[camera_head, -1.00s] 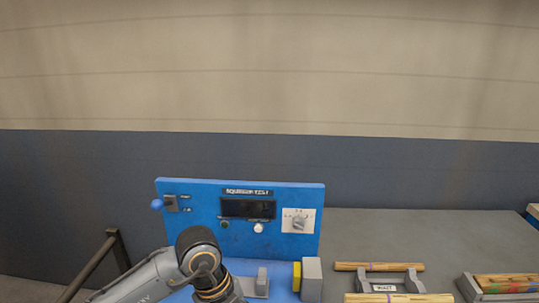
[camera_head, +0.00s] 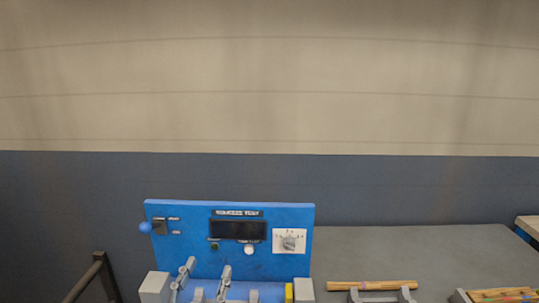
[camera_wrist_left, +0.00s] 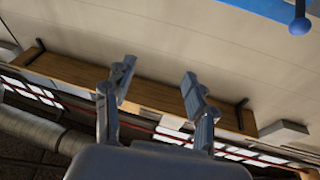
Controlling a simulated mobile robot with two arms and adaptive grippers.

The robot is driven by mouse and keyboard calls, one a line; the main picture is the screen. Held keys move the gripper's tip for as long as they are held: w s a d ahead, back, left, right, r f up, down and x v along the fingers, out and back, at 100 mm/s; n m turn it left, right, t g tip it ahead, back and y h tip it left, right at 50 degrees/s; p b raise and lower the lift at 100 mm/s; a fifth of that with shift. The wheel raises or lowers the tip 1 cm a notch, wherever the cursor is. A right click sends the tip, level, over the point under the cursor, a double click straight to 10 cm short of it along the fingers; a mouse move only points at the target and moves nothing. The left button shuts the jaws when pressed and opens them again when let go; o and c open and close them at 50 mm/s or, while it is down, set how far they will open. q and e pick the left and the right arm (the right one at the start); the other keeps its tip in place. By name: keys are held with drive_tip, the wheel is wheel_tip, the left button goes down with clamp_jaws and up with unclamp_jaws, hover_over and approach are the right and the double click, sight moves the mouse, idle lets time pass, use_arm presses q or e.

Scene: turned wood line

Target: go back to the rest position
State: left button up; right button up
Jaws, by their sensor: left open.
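My left gripper (camera_head: 205,272) shows at the bottom of the head view, in front of the blue test panel (camera_head: 197,262). Its two grey fingers point up, stand apart and hold nothing between them. My right gripper is in neither view.
The blue panel carries a dark display (camera_head: 238,230), a dial (camera_head: 290,241) and a blue ball knob (camera_head: 145,227), also in the wrist view (camera_wrist_left: 299,25). Turned wood (camera_head: 372,286) lies on a grey rack at right. The grey tabletop (camera_head: 400,248) behind it is clear.

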use_arm(q)
drive_tip(key=s+a+f+n+g+y, duration=0.3)
drive_tip(key=a+f+g+y, duration=0.25)
drive_tip(key=f, duration=0.55)
drive_tip(key=s+a+f+m+g, duration=0.1)
drive_tip(key=s+a+f+g, duration=0.2)
drive_tip(key=s+f+g, duration=1.3)
drive_tip(key=s+f+t, duration=0.2)
drive_tip(key=s+f, duration=0.1)
drive_tip(key=f, duration=1.1)
drive_tip(key=s+f+t, duration=0.1)
drive_tip(key=s+f, duration=0.3)
drive_tip(key=f, duration=1)
drive_tip(key=s+a+f+g, duration=0.1)
drive_tip(key=s+a+f, duration=0.2)
drive_tip(key=s+f, duration=1.3)
drive_tip(key=shift+s+h, duration=0.15)
drive_tip(key=shift+h, duration=0.2)
drive_tip(key=shift+a, duration=0.1)
